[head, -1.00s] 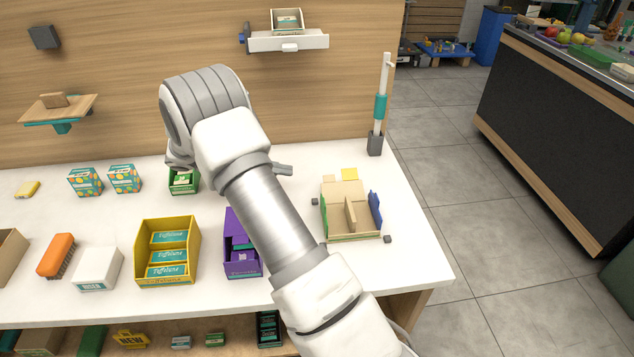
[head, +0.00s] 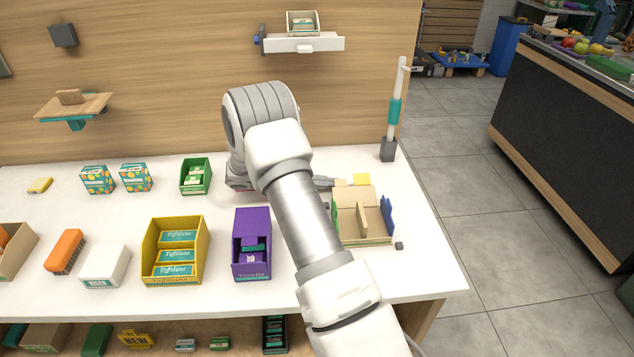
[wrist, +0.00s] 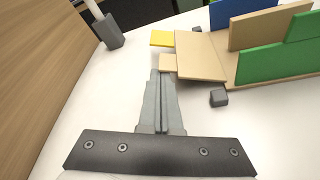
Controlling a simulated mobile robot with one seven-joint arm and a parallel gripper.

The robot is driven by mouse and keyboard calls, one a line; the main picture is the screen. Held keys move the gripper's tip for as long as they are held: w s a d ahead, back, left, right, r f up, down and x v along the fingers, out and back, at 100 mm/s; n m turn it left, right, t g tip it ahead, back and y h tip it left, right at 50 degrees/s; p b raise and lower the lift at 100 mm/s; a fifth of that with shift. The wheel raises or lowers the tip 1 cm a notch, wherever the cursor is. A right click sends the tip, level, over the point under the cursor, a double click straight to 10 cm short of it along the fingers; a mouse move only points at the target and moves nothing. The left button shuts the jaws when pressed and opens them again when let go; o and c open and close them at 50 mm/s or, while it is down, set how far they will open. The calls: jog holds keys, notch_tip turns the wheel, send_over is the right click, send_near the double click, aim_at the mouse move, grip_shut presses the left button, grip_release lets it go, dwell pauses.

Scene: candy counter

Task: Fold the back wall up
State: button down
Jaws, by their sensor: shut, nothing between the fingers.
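The tan carton (head: 375,225) sits at the right end of the counter, with an upright divider (head: 362,220). Its blue wall (head: 388,214) and green wall (head: 335,217) stand up. The tan back wall (wrist: 200,55) looks folded down behind the carton, close to flat. It has a small tan tab (wrist: 168,62), and a yellow piece (wrist: 163,38) lies beside it. My gripper (wrist: 158,75) is shut and empty, low over the counter, its tips right at the tan tab. I cannot tell whether they touch. In the head view my gripper (head: 334,182) reaches the carton's back left corner.
Small grey blocks stand by the carton, one beside the green wall (wrist: 219,97) and one at the front right (head: 399,245). A post in a grey base (head: 388,149) stands behind. A purple box (head: 252,265) and green box (head: 196,190) are to the left.

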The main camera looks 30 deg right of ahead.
jog(key=shift+s, duration=0.1)
dwell(0.5)
jog(key=r+m+b, duration=0.1)
jog(key=m+t+h+b, duration=0.1)
jog(key=shift+s+a+r+m, duration=0.2)
jog(key=shift+s+r+m, duration=0.1)
jog(key=shift+s+r, duration=0.1)
jog(key=r+m+b, duration=0.1)
jog(key=s+m+h+b, duration=0.1)
jog(key=shift+s+a+r+m+t, duration=0.25)
jog(key=shift+a+r+m+t, duration=0.15)
jog(key=shift+s+r, duration=0.2)
jog(key=shift+r, duration=0.05)
jog(key=shift+s+a+r, duration=0.4)
jog(key=shift+s+r, duration=0.05)
jog(key=shift+s, duration=0.2)
jog(key=shift+s+a+r+p, duration=0.15)
jog(key=shift+s+a+p, duration=0.15)
jog(key=shift+s+p, duration=0.35)
jog(key=shift+s, duration=0.2)
